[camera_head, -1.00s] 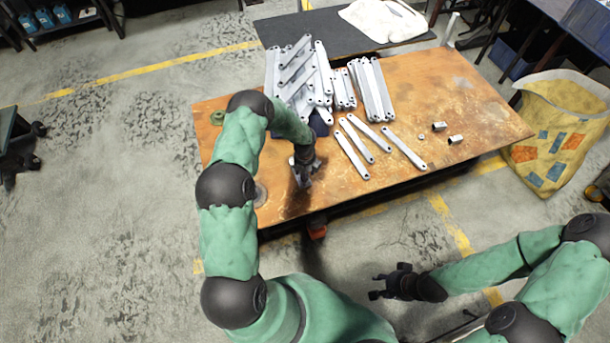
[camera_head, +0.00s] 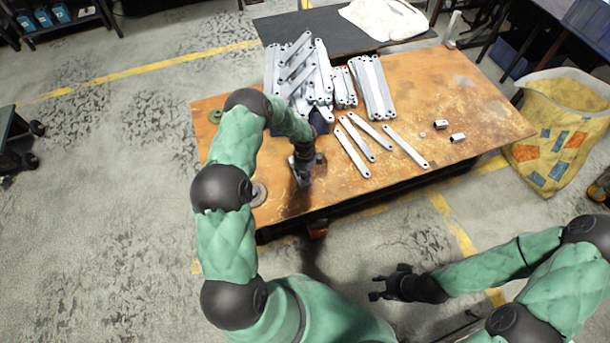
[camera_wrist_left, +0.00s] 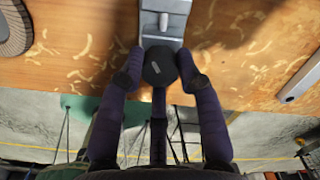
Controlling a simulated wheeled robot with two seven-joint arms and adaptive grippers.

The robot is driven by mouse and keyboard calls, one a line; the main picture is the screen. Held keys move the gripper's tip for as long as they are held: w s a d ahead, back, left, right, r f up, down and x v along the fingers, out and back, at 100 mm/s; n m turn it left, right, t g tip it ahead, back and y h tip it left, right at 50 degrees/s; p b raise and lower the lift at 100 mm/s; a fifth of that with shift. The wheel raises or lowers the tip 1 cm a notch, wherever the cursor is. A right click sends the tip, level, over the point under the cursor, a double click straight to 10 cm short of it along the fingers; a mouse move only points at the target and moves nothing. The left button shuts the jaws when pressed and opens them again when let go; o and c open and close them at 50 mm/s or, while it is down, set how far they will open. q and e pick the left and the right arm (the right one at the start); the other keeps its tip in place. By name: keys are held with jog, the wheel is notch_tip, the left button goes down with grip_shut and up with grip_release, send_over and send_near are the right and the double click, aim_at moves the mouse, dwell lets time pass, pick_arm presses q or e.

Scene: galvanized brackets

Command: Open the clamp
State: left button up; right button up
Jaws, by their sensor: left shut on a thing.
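A grey metal clamp (camera_wrist_left: 168,20) is at the table's front edge, its body running up to the top of the left wrist view. A black round knob or handle end (camera_wrist_left: 160,66) shows at its near end. My left gripper (camera_wrist_left: 160,75) has its dark fingers closed around this black part, one on each side. In the head view the left gripper (camera_head: 303,160) is over the clamp (camera_head: 301,178) and hides most of it. How far the clamp's jaws are apart cannot be seen. My right gripper (camera_head: 376,286) is open and empty, in front of the table over the floor.
The rusty orange table (camera_head: 450,95) carries stacked grey brackets (camera_head: 372,88), several loose bars (camera_head: 405,146) and small metal pieces (camera_head: 458,138). A round grey disc (camera_head: 258,193) lies left of the clamp. A yellow sack (camera_head: 560,125) stands to the right.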

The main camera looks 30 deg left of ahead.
pick_arm(q)
jog(key=n+b, duration=0.1)
jog(key=n, duration=0.3)
jog(key=shift+f+n, duration=0.1)
jog(key=shift+n, duration=0.9)
jog(key=n, duration=0.5)
jog(key=o, duration=1)
jog(key=shift+n, duration=0.3)
jog(key=shift+r+p, duration=1.95)
jog(key=shift+r, duration=1.2)
jog(key=shift+d+f, duration=0.1)
